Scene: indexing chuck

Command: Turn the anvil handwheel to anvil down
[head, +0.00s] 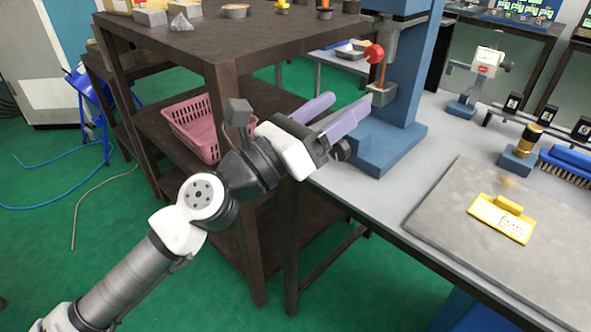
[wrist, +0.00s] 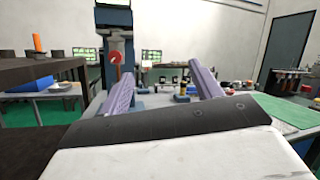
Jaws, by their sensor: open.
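A blue press-like machine (head: 400,100) stands at the left end of the grey bench, with a red ball knob (head: 373,53) on its front. It also shows in the wrist view (wrist: 113,18), ahead and to the left. A dark round part (head: 341,150) shows just beyond my gripper, low by the machine's base; I cannot tell whether it is the anvil handwheel. No other handwheel is clear. My gripper (head: 349,100) has its two purple fingers apart with nothing between them. It is in front of the machine, and its fingers hide part of the base.
A dark brown table (head: 230,45) with small parts stands at left, a pink basket (head: 195,128) on its lower shelf. On the bench (head: 420,190) lie a grey plate (head: 460,230) with a yellow sign (head: 502,217), a blue brush (head: 566,165) and a dial stand (head: 488,62).

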